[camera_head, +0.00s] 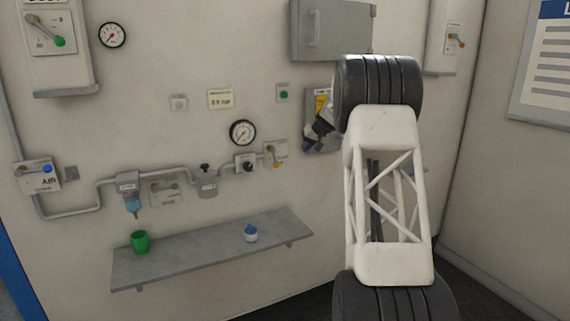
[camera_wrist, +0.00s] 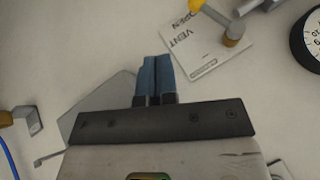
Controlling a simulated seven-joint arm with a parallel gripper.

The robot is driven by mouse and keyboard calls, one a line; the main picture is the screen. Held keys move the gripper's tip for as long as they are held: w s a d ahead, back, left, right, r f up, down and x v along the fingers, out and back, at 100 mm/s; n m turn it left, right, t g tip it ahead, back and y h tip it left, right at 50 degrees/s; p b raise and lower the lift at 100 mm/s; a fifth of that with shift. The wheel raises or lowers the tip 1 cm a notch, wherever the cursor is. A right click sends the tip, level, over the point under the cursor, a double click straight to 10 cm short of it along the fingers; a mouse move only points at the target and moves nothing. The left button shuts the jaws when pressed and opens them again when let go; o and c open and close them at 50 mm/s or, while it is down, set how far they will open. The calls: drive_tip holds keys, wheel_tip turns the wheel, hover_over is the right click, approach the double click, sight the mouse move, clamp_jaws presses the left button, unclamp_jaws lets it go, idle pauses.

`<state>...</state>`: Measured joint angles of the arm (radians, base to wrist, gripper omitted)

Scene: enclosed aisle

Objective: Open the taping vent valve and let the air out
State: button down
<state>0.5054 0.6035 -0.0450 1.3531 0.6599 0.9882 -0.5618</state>
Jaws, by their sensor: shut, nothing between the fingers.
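The vent valve (camera_head: 275,153) is a small lever with a yellow end on a white plate, right of the lower gauge in the head view. In the wrist view, the plate (camera_wrist: 204,52) reads VENT and OPEN, rotated, and the metal lever (camera_wrist: 240,12) lies across its upper edge. A yellow end shows at the top edge and a brownish knob sits over the plate. My gripper (camera_head: 311,131) is to the right of the valve, apart from it. Its blue fingers (camera_wrist: 155,72) are together and empty, pointing toward the wall, below and left of the plate in the wrist view.
A pressure gauge (camera_head: 242,132) and a black knob (camera_head: 247,165) are left of the valve. A grey pipe (camera_head: 85,213) runs along the wall. Below, a shelf (camera_head: 195,253) carries a green cup (camera_head: 140,242) and a blue-white item (camera_head: 251,233). A grey box (camera_head: 330,30) hangs above.

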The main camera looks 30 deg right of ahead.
sight(278, 164)
drive_tip(key=shift+a, duration=0.1)
drive_tip(key=w+a+f, duration=0.6)
drive_tip(key=f, duration=0.2)
drive_tip(key=shift+w+a+f, duration=0.15)
drive_tip(key=shift+w+a, duration=0.05)
drive_tip(key=shift+a, duration=0.15)
idle(0.4)
drive_tip(key=shift+f, duration=0.1)
idle(0.3)
drive_tip(key=shift+a+f+m+y, duration=0.25)
drive_tip(key=shift+a+y, duration=0.25)
drive_tip(key=shift+y, duration=0.2)
drive_tip(key=shift+a+f+m+y, duration=0.25)
drive_tip(key=shift+a+y, duration=0.2)
drive_tip(key=shift+y, duration=0.25)
drive_tip(key=shift+r, duration=0.2)
drive_tip(key=shift+r, duration=0.6)
